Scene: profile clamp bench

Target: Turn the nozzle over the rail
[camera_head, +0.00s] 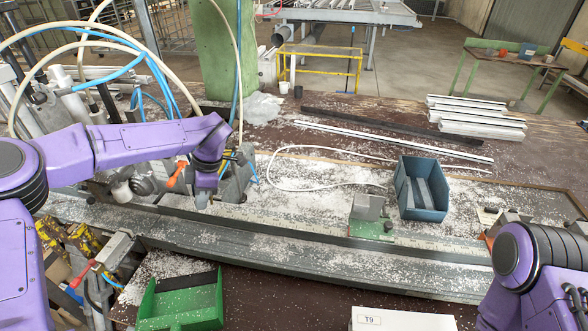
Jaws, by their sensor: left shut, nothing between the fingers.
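The long grey metal rail (300,232) runs along the bench from the left to the lower right, strewn with white chips. My left gripper (203,196) points down over the rail's left part and is shut and empty. An orange piece (177,174) sticks up just left of the gripper, beside the grey clamp parts; they look apart. A thin blue hose end (250,168) shows just right of the gripper. I cannot tell which of these is the nozzle; my arm hides part of that spot.
A grey block on a green base (372,222) stands at the rail, with a blue bin (420,188) behind it. A green tray (182,300) and a white box marked T9 (402,319) stand in front. A green post (215,60) rises behind.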

